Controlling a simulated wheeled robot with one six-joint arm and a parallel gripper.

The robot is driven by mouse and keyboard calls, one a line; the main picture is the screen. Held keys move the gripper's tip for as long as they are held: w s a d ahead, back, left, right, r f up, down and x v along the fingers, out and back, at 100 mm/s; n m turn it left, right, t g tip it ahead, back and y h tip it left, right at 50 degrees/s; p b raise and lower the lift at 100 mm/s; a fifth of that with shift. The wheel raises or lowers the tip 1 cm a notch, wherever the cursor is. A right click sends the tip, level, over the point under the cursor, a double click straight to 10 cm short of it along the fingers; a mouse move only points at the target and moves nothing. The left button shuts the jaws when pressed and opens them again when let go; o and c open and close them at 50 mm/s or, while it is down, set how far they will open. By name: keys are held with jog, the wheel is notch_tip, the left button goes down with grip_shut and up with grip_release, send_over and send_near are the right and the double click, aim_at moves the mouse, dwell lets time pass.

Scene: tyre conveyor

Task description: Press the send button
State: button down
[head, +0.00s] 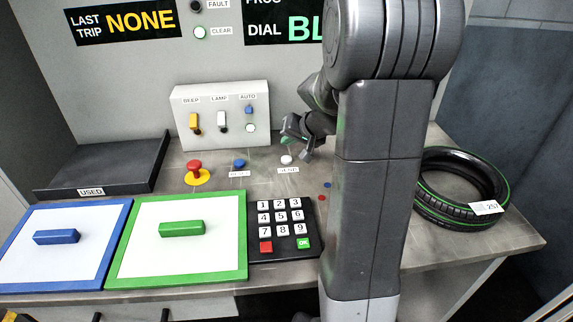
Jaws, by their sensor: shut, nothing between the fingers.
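The send button is a small white button (287,159) on the grey worktop, just behind a label reading SEND (288,170). My gripper (306,154) is shut and empty, just to the right of the white button and close to it. I cannot tell whether it touches the button. My arm comes down in front and hides part of the worktop to the right of the gripper.
A blue button (239,164) and a red mushroom button (195,168) are left of the white one. A switch box (222,117) stands behind. A keypad (281,229) lies in front, and a tyre (461,188) lies at right.

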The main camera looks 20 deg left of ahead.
aim_at(289, 161)
jog(key=shift+f+b, duration=1.25)
jog(key=shift+f, duration=0.35)
jog(key=shift+f, duration=0.1)
dwell(0.7)
jog(key=shift+f+b, duration=0.3)
jog(key=shift+b, duration=0.35)
jog(key=shift+f+b, duration=0.45)
jog(key=shift+b, duration=0.05)
dwell(0.4)
jog(key=shift+r, duration=0.1)
dwell(0.4)
jog(key=shift+r+p, duration=0.5)
jog(key=shift+r, duration=0.3)
jog(key=shift+r+p, duration=1.6)
jog(key=shift+r, duration=0.95)
